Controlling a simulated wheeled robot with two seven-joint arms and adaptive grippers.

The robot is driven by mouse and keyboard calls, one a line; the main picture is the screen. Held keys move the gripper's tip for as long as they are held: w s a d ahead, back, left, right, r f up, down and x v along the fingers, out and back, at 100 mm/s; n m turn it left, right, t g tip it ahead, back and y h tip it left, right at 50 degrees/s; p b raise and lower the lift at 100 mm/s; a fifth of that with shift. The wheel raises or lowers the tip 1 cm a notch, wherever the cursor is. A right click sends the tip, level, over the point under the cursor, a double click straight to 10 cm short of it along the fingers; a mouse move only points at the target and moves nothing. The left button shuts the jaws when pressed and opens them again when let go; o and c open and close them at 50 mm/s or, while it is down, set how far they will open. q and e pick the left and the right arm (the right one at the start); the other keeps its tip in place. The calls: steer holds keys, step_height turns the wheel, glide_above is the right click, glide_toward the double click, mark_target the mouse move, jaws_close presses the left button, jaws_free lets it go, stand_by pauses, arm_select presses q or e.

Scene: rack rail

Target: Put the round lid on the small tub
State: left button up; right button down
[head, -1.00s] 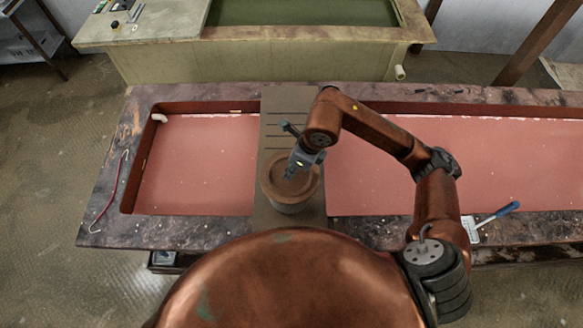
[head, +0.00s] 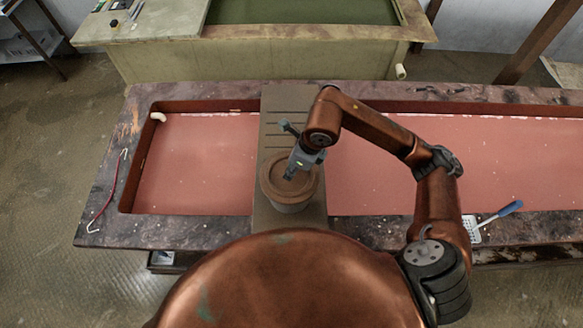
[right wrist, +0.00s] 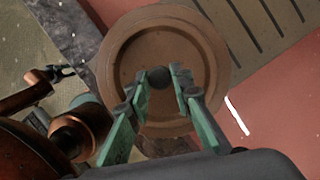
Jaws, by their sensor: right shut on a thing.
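My right gripper (head: 290,174) comes from above and is shut on the dark knob in the lid's middle. In the right wrist view the lid (right wrist: 213,70) shows its raised rim, with the fingers (right wrist: 160,77) at both sides of the knob. The lid hides most of the tub. A dark gripper, likely my left (right wrist: 62,73), shows small at the left there.
The board bridges a long trough with a pinkish-red floor (head: 200,165) in a dark stone counter (head: 110,200). A red hooked rod (head: 107,195) lies at the left. A blue-handled spatula (head: 508,209) lies at the right. The board's grooved far end is clear.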

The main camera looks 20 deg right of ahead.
steer(key=c, duration=1.6)
jaws_free()
steer(key=shift+o, duration=0.5)
steer(key=o, duration=0.4)
steer(key=shift+r, duration=0.15)
steer(key=shift+r+p, duration=1.55)
steer(key=shift+r, duration=1.85)
